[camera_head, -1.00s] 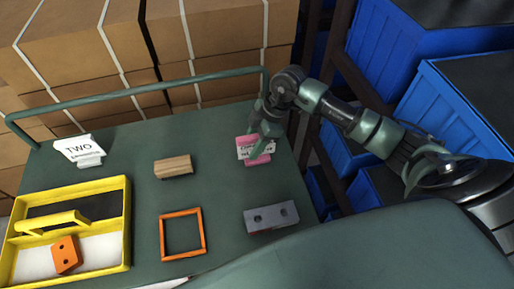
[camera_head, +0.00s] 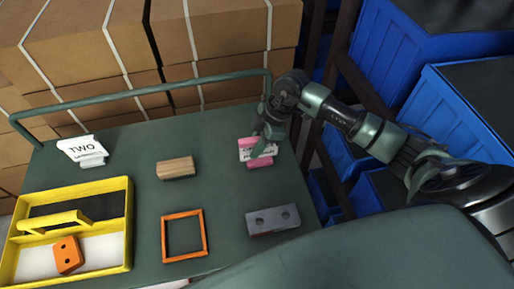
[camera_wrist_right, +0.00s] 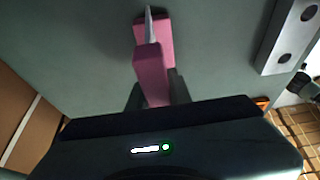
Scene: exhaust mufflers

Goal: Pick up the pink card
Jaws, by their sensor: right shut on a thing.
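The pink card (camera_head: 247,153) stands on the green cart top at its right rear, with a white face bearing print and a pink base. My right gripper (camera_head: 264,143) reaches it from the right and is shut on it. In the right wrist view the pink card (camera_wrist_right: 152,75) shows edge-on as pink parts with a thin pale edge, between the dark fingers. Whether its base still touches the cart top cannot be told. My left gripper is not in view.
Also on the cart are a white "TWO" card (camera_head: 83,151), a wooden block (camera_head: 176,168), an orange frame (camera_head: 204,235), a grey block with holes (camera_head: 273,220) and a yellow tray (camera_head: 128,225) with an orange block (camera_head: 68,255). A rail (camera_head: 150,92) runs along the back; blue crates (camera_head: 405,60) stand right.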

